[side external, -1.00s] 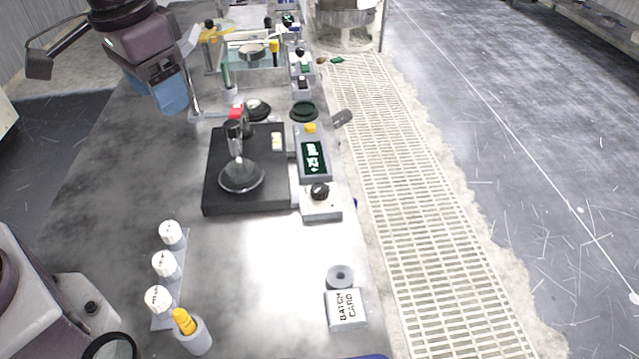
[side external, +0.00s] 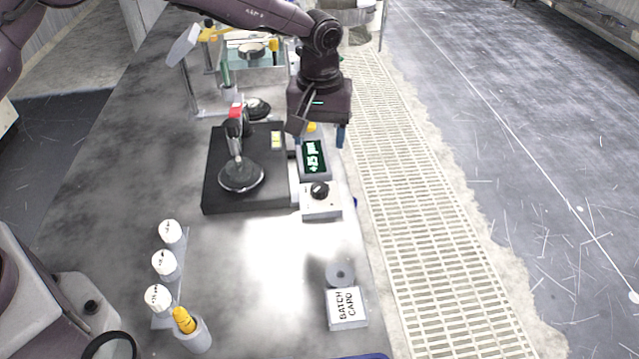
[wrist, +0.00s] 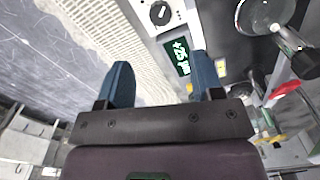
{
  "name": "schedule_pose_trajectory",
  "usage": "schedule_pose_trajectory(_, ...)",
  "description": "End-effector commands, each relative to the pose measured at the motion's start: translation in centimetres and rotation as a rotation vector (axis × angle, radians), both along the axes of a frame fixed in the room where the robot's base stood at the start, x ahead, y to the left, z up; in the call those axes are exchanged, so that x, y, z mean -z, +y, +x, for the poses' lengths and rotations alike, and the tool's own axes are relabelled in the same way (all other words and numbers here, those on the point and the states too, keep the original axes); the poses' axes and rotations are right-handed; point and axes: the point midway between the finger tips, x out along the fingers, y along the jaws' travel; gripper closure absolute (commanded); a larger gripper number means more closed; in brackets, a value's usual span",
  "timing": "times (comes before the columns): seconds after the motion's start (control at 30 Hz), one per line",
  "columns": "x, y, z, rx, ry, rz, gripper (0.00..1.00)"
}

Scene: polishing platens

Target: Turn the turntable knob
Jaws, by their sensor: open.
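A round black knob (side external: 320,190) sits on top of a small white box at the right edge of the black base. The knob also shows at the top of the wrist view (wrist: 160,13), beyond the fingertips. My gripper (side external: 321,134) is above and behind the knob, over the far end of the green display unit, apart from the knob. In the wrist view my gripper (wrist: 163,76) has its two blue fingers spread with nothing between them. The black base (side external: 218,180) carries a round, shiny dish (side external: 241,178) with a post above it.
The green-lit display (side external: 313,158) stands just behind the knob box. White-capped jars (side external: 164,264) and a yellow-topped holder (side external: 190,330) stand at front left. A grey ring (side external: 340,274) and a batch card (side external: 346,308) lie in front. The bench middle is clear.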

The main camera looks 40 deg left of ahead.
Motion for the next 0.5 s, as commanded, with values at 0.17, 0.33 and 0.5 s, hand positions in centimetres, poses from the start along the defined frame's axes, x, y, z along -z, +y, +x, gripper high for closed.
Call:
schedule_pose_trajectory(0.17,3.1,0.0,-0.1,0.001,0.006,0.000,0.40)
schedule_pose_trajectory(0.33,6.8,0.0,-0.1,0.002,0.006,0.000,0.40)
schedule_pose_trajectory(0.5,9.8,0.1,-0.1,0.001,0.004,0.000,0.40)
